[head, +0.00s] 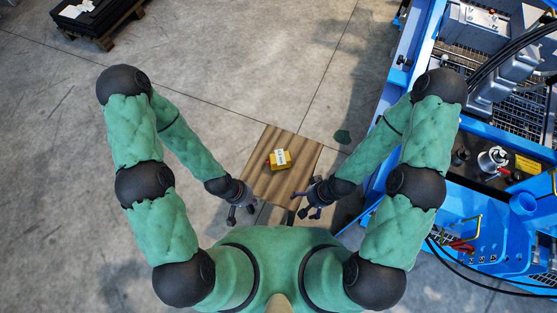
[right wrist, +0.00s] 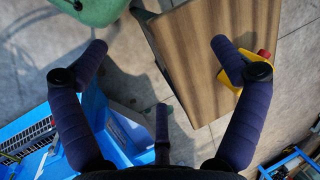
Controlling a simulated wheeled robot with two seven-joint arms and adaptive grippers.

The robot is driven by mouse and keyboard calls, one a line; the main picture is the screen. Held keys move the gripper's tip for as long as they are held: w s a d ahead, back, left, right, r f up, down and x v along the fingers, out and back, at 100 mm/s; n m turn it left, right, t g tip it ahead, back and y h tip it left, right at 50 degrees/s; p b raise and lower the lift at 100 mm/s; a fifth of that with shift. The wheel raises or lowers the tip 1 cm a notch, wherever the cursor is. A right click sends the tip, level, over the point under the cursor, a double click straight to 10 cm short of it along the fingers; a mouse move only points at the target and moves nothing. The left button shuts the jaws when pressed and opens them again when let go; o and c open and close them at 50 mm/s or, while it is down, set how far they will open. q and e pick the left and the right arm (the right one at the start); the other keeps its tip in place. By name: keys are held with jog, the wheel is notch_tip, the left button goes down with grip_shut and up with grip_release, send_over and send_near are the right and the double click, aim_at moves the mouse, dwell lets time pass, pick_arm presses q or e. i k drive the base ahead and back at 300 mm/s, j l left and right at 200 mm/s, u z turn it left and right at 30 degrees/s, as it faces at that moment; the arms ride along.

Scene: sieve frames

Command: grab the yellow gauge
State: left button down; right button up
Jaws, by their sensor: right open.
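The yellow gauge (head: 272,163) lies on a small wooden table (head: 260,181) in the head view, with a white label or face on top. In the right wrist view the yellow gauge (right wrist: 226,78) shows at the table's right edge, partly hidden behind a finger; a red part sits beside it. My right gripper (head: 305,203) is open and empty at the table's near right corner, apart from the gauge; its spread fingers also show in the right wrist view (right wrist: 158,45). My left gripper (head: 241,213) is at the table's near left corner, away from the gauge; its jaws are too small to judge.
A large blue machine (head: 400,75) with cables and grating stands along the right side. A pallet with a black load (head: 92,18) is at the far left. The floor left of the table is clear.

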aim_at(280, 159)
jog(key=k, duration=0.45)
jog(key=k+u, duration=0.2)
jog(key=u, duration=1.15)
jog(key=l+u, duration=0.35)
jog(key=l, duration=0.45)
